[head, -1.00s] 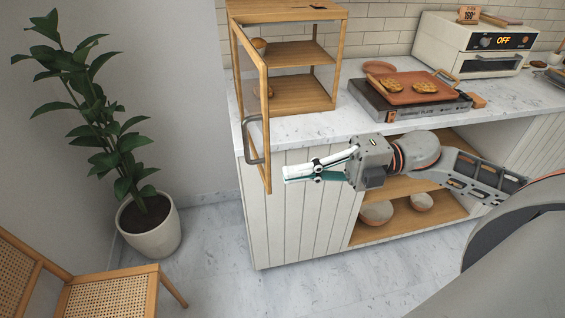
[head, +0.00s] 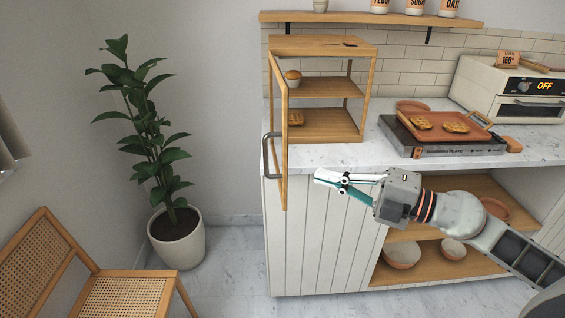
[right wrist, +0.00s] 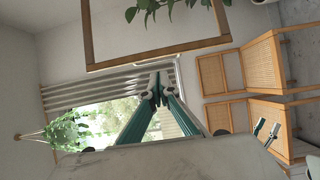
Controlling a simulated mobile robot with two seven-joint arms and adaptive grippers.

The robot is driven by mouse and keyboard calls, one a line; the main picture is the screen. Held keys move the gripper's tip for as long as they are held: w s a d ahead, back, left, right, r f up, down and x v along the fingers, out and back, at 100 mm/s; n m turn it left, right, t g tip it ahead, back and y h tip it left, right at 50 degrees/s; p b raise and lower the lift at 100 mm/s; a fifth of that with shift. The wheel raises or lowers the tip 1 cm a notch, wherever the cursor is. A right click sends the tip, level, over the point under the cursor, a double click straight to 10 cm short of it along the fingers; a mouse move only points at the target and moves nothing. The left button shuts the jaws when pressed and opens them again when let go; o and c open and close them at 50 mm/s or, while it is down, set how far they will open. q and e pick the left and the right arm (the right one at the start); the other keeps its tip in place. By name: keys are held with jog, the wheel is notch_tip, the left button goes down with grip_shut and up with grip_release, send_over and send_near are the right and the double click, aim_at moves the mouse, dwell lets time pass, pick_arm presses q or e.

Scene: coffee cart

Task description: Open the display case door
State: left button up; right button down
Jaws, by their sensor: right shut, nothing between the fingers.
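The wooden display case (head: 322,42) stands on the counter's left end. Its wood-framed door (head: 283,120) is swung out, its lower corner hanging past the counter's front edge. The grey handle (head: 267,156) is on the door's left side. My right gripper (head: 318,177) is shut and empty, right of the door's lower corner and apart from it. In the right wrist view its fingertips (right wrist: 157,88) meet below the door frame (right wrist: 160,54). My left gripper (right wrist: 268,130) shows small in the right wrist view, fingers apart; it is outside the head view.
A griddle with a tray (head: 440,122) and a toaster oven (head: 510,88) stand on the counter. Bowls (head: 402,254) sit on the shelf below. A potted plant (head: 178,240) and a cane chair (head: 125,290) are at left. Floor between plant and cabinet is clear.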

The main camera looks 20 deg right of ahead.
pick_arm(q)
jog(key=shift+w+r+p, duration=0.1)
jog(key=shift+r+p, duration=1.4)
jog(key=shift+r, duration=0.35)
pick_arm(e)
jog(key=x, duration=1)
jog(key=shift+a, duration=0.25)
jog(key=shift+w, duration=0.2)
